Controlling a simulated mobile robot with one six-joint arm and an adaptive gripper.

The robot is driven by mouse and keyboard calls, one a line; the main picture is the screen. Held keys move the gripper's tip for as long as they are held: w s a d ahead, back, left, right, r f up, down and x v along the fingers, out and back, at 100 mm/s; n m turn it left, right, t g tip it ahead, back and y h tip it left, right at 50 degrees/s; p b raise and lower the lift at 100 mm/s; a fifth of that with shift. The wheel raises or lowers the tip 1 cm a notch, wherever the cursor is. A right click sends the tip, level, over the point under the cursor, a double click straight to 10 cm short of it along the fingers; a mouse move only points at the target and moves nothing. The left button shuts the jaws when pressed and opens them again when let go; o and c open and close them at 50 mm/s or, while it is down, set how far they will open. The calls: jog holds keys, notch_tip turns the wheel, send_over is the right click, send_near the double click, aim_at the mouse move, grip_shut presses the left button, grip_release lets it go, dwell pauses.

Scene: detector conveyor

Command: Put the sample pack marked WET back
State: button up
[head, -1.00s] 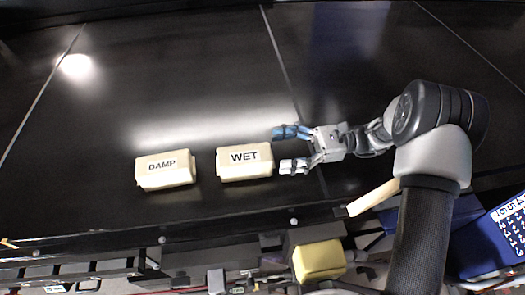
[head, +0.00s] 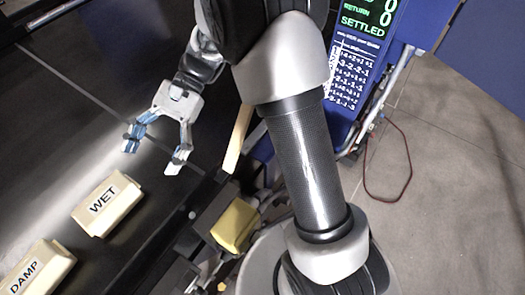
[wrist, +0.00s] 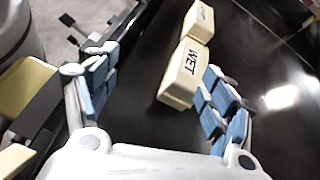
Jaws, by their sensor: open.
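The cream sample pack marked WET (head: 107,203) lies flat on the black belt surface in the head view, label up. It also shows in the wrist view (wrist: 178,86), beside the right finger. The similar pack marked DAMP (head: 38,268) lies beyond it at the lower left, and shows at the top of the wrist view (wrist: 200,20). My gripper (head: 152,157) is open and empty, its blue-padded fingers pointing towards the near end of the WET pack. In the head view the pack is just past the fingertips. Whether a finger touches it is unclear.
A yellow block (head: 236,222) sits in a dark holder at the belt's edge. A pale bar (head: 238,138) lies along that edge. A blue panel (head: 372,62) reads RETURN and SETTLED. A red cable (head: 389,197) lies on the grey floor. The belt behind the packs is clear.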

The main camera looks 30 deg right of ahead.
jog(key=s+d+r+n+t+h, duration=0.3)
jog(key=s+d+n+t+h, duration=0.1)
jog(key=d, duration=0.5)
jog(key=s+d+r+n+t+h, duration=0.3)
jog(key=s+d+t+h, duration=0.3)
jog(key=s+d+t, duration=0.2)
jog(key=shift+s+d+n+h, duration=0.3)
jog(key=shift+s+d+n, duration=0.5)
jog(key=shift+s, duration=0.35)
jog(key=shift+f, duration=0.1)
notch_tip(320, 180, down, 15)
jog(key=b, duration=1.5)
